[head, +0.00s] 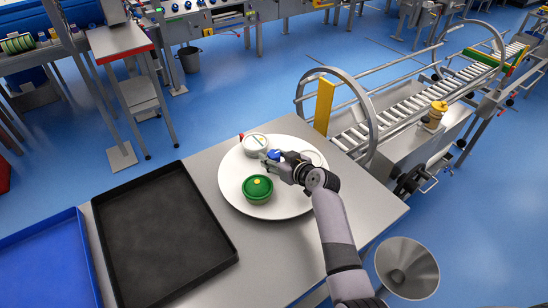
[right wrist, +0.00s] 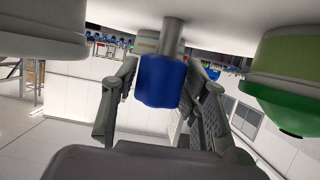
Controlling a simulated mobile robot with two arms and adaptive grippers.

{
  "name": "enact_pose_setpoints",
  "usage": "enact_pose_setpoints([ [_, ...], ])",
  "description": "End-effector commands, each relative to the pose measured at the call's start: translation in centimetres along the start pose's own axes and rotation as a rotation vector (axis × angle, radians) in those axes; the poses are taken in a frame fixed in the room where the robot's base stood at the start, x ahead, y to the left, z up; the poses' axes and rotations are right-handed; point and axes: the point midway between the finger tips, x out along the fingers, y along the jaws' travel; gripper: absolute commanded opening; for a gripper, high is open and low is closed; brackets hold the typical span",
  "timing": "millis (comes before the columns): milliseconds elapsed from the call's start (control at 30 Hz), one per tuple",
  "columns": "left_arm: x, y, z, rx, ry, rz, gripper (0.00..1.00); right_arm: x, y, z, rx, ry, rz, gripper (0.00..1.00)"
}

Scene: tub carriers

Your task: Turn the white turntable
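The white turntable (head: 285,206) is a round disc on the grey table. A green tub (head: 257,188) and a white tub (head: 255,144) with a printed lid stand on it. A third, pale round tub (head: 313,158) is partly hidden behind my right gripper (head: 272,162). A blue knob (head: 274,154) shows at the gripper's fingertips near the disc's middle. In the right wrist view the blue knob (right wrist: 161,82) hangs on a grey post between the two fingers, which stand apart with a gap at the left finger. My left gripper is out of view.
A black tray (head: 160,235) lies on the table to the left, with a blue tray (head: 45,262) beyond it. A roller conveyor (head: 400,110) stands at the right. A grey funnel (head: 407,268) is near the table's right corner. The table front is bare.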

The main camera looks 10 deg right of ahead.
Motion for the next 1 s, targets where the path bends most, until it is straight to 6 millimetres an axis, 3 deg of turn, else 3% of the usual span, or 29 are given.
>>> enact_pose_setpoints([
  [567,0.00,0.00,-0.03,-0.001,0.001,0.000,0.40,-0.02,0.02,0.01,-0.001,0.000,0.000,0.00],
  [1000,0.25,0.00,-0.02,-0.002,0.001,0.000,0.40,0.01,0.07,0.09,-0.005,0.000,-0.004,0.00],
])
